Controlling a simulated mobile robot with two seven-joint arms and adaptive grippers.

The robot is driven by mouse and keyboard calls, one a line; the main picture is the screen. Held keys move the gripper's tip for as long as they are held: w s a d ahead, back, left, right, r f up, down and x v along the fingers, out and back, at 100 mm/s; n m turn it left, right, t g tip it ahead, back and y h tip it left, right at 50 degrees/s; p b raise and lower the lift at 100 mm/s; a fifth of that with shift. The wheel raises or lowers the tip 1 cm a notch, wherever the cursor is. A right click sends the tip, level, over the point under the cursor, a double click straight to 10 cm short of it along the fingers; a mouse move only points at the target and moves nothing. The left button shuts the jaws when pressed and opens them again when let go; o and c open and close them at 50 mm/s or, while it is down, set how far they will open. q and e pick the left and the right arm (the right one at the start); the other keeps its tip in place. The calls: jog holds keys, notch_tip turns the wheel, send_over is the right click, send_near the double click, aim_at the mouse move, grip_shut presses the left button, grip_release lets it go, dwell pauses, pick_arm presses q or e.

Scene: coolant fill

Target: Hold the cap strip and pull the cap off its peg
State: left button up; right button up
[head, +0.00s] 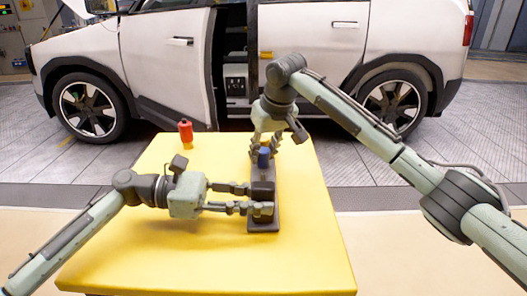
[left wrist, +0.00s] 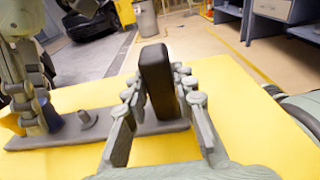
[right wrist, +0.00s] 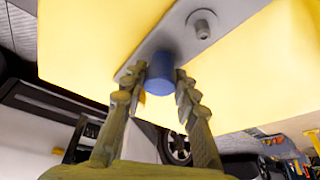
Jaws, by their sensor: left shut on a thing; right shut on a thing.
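The cap strip (head: 264,227) is a dark flat plate lying on the yellow table. An upright black block (left wrist: 156,75) rises from its near end. My left gripper (head: 262,199) is shut on this block, one finger on each side. A blue cap (head: 264,158) is at the strip's far end, between the fingers of my right gripper (right wrist: 158,82), which is shut on it. The cap (right wrist: 160,76) looks upright; I cannot tell whether it still sits on its peg, as that peg is hidden. A bare grey peg (left wrist: 87,118) stands on the strip between block and cap.
A red bottle (head: 186,133) stands at the table's back left. The yellow table (head: 320,250) is clear at the front and right. A white car (head: 310,50) with an open side door stands behind it.

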aim_at(264, 150)
jog(key=shift+c, duration=1.1)
jog(key=o, duration=0.4)
jog(key=shift+c, duration=1)
jog(key=shift+r, duration=0.45)
jog(key=shift+r, duration=2.35)
jog(key=shift+r, duration=0.15)
jog(key=shift+r, duration=1.85)
pick_arm(q)
jog(key=o, duration=1.1)
